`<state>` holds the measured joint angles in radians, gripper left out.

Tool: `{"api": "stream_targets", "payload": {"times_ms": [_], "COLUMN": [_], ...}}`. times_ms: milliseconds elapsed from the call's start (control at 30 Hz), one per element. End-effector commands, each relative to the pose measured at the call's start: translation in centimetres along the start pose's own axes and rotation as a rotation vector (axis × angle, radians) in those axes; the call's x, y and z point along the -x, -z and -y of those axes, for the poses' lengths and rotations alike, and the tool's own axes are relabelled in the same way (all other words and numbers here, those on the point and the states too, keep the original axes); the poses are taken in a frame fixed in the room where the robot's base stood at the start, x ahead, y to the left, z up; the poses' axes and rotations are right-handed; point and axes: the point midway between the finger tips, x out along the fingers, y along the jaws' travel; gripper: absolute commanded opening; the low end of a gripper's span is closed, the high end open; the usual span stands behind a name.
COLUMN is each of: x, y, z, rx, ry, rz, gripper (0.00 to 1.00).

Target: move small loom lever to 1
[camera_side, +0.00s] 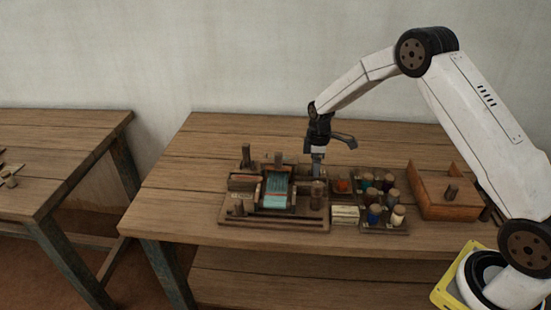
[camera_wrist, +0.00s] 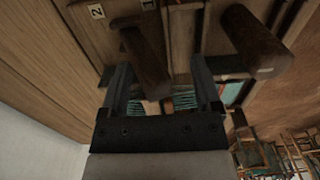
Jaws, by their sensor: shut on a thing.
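The small loom (camera_side: 272,221) is a wooden frame with teal cloth (camera_side: 277,187) on the table. My gripper (camera_side: 317,168) points down at its right side. It is shut on the small loom lever (camera_side: 318,190), a dark wooden post. In the wrist view the lever (camera_wrist: 146,58) shows between the fingers of my gripper (camera_wrist: 160,75), closer to the left finger. A label "2" (camera_wrist: 96,12) is at the top left, and a label "1" (camera_wrist: 147,4) is just beyond the lever's top. The exact contact is hard to see.
Right of the loom stand a rack of coloured spools (camera_side: 378,205) and an open wooden box (camera_side: 440,195). Another dark post (camera_wrist: 252,38) rises right of the lever in the wrist view. The table (camera_side: 190,150) is clear at left and back.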

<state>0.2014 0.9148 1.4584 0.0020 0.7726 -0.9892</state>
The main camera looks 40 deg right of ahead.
Motion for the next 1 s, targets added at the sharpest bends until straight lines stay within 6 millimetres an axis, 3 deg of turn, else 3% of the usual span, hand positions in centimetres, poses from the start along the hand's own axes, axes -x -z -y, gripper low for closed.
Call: {"api": "stream_targets", "payload": {"times_ms": [367,1000], "x": [0.2,4.4], "y": [-0.2,-0.1], "z": [0.1,-0.1], "rx": [-0.001,-0.001], "ry": [0.004,-0.005], "rz": [0.004,-0.002], "gripper": [0.74,0.74]}}
